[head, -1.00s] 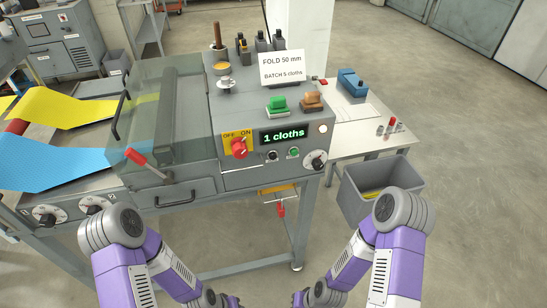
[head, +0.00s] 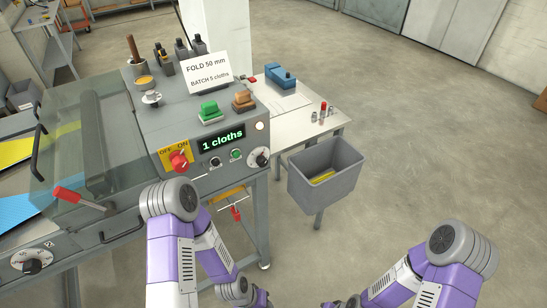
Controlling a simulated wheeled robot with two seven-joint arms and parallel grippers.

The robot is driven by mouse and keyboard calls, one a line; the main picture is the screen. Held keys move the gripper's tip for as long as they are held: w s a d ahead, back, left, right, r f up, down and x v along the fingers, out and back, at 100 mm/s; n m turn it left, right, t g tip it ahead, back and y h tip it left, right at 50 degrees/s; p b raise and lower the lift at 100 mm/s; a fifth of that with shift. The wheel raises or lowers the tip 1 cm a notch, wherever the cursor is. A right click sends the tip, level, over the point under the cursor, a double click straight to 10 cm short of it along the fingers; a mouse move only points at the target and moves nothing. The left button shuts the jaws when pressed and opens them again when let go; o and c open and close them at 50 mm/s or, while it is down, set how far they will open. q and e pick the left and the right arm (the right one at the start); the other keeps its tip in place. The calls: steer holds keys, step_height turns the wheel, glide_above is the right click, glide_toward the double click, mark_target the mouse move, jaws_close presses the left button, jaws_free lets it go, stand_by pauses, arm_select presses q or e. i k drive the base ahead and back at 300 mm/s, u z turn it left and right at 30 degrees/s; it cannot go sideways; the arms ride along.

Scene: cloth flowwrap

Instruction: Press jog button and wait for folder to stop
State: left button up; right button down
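The folder (head: 155,130) is a grey machine at the left, with a clear cover over its rollers. Its front panel has a green round button (head: 236,154) and a black round button (head: 215,162) under a display (head: 221,140) reading "1 cloths". I cannot read the button labels, so I cannot tell which is the jog button. A red switch (head: 179,161) sits on a yellow OFF/ON plate. My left gripper (head: 260,301) and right gripper (head: 343,303) are low at the bottom edge, apart from the panel. Their fingertips are too cut off to tell open from shut.
A grey bin (head: 325,173) with something yellow inside stands right of the folder. Behind it is a side table (head: 295,113) with a blue tool (head: 281,77). A red-handled lever (head: 70,195) sticks out at the folder's left. Floor at the right is clear.

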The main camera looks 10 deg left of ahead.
mark_target(215, 162)
steer(key=z, duration=0.75)
steer(key=k, duration=0.9)
steer(key=u, duration=1.45)
steer(key=i, duration=0.5)
steer(key=u, duration=0.05)
